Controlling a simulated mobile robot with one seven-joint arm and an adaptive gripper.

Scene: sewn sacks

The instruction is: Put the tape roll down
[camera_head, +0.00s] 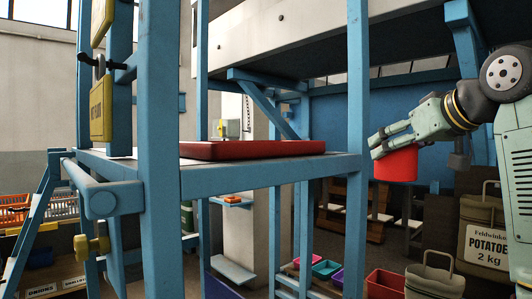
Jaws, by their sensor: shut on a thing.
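My gripper (384,143) is at the right of the view, shut on a red roll (396,165), which I take to be the tape roll. The roll hangs below the fingers in the air, to the right of the blue frame's near right post. A blue shelf frame (230,175) stands in the middle, with a flat dark red tray or board (251,149) lying on its level surface. The roll is clear of that surface. How the fingers close around the roll's far side is hidden.
Blue posts (160,150) rise in front of the shelf on the left and right. A potato sack (485,235) and a smaller pale sack (434,278) stand low at right. Coloured bins (384,284) sit low in the middle. Orange baskets (14,210) are at far left.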

